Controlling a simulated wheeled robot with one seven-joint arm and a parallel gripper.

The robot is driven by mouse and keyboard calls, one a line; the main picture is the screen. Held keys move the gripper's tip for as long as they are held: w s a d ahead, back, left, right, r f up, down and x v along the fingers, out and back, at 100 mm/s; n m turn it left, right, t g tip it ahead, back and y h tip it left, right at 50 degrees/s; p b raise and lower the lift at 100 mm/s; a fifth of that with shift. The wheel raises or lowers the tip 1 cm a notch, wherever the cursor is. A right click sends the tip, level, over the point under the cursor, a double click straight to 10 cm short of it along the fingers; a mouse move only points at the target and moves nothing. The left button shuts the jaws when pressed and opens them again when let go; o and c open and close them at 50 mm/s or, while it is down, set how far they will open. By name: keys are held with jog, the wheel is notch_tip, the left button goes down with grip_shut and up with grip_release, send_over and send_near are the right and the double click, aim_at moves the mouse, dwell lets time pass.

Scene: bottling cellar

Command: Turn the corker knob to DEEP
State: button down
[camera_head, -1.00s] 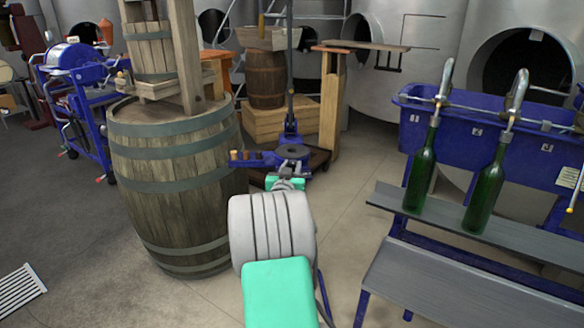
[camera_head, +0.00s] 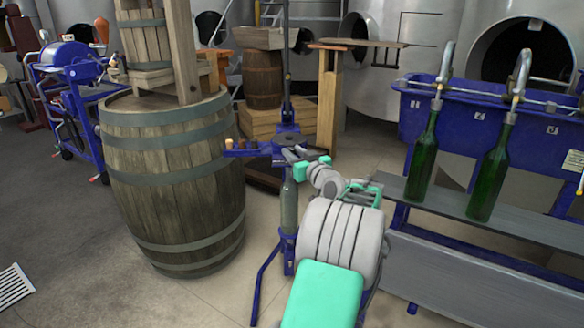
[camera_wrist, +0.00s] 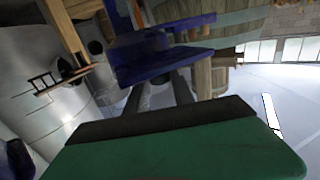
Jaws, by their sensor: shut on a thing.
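The blue floor corker (camera_head: 288,131) stands in the middle of the head view, with a pale bottle (camera_head: 289,207) upright under its head. My gripper (camera_head: 291,154) reaches the corker's front from the right. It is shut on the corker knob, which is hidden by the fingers. In the wrist view the dark fingers of my gripper (camera_wrist: 158,82) run up to the blue corker body (camera_wrist: 160,62). The knob's pointer and the DEEP mark cannot be made out in either view.
A large wooden barrel (camera_head: 175,190) stands close on the left. Some floor is clear between barrel and corker legs.

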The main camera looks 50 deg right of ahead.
jog(key=shift+s+d+f+n+t+y+b, duration=0.1)
jog(key=shift+d+n+t+y+b, duration=0.15)
jog(key=shift+n+y, duration=0.45)
jog(key=shift+d+n+t+y+b, duration=0.15)
jog(key=shift+n+t+y, duration=0.2)
jog(key=shift+y, duration=0.55)
jog(key=shift+a+n+y, duration=0.1)
jog(key=shift+n+y, duration=0.15)
jog(key=shift+y, duration=0.05)
jog(key=c, duration=1.1)
grip_release()
jog(key=p+v, duration=0.1)
jog(key=v, duration=0.6)
jog(key=shift+s+a, duration=0.1)
jog(key=shift+s, duration=0.25)
